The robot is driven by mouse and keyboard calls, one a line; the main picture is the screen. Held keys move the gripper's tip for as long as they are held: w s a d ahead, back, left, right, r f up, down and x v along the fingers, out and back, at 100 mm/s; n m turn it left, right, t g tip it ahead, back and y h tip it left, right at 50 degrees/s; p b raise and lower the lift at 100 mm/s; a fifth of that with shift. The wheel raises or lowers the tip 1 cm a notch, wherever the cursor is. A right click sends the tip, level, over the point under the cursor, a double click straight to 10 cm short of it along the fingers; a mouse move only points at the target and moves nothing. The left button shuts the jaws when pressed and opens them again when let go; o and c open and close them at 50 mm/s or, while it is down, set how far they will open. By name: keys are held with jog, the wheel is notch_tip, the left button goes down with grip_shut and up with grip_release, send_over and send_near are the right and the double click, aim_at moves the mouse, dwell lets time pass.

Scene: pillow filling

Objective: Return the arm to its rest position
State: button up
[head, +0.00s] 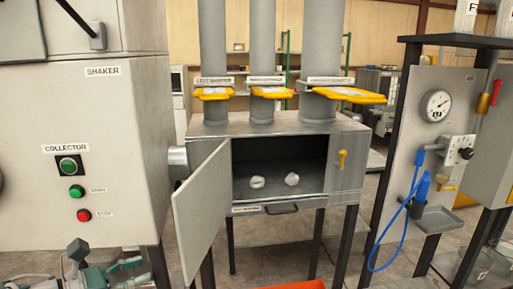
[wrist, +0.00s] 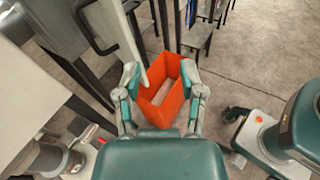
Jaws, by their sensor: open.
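My gripper (wrist: 160,68) is open in the wrist view, with its two green and grey fingers spread apart. Nothing is held between them. Beyond and below the fingers is an orange bin (wrist: 163,106), standing on the floor. Green and grey parts of my arm show at the bottom left of the head view, in front of the shaker machine (head: 95,150). The fingertips are hard to make out there.
A grey cabinet (head: 345,181) has its door (head: 203,210) swung open; two white lumps (head: 258,182) (head: 292,179) lie inside. The orange bin's rim (head: 300,285) shows below it. A gauge panel (head: 420,130) with a blue hose stands right.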

jog(key=w+d+m+g+y, duration=0.1)
jog(key=d+m+g+y, duration=0.7)
jog(key=d, duration=1.9)
jog(key=s+d+f+m+t+y, duration=0.2)
jog(key=s+d+m, duration=0.9)
jog(key=m, duration=0.6)
notch_tip(320, 180, down, 2)
jog(key=shift+s+d+f+m+t+y, duration=0.15)
jog(key=shift+s+d+m+t+y, duration=0.15)
jog(key=shift+s+y, duration=0.65)
jog(key=shift+w, duration=0.1)
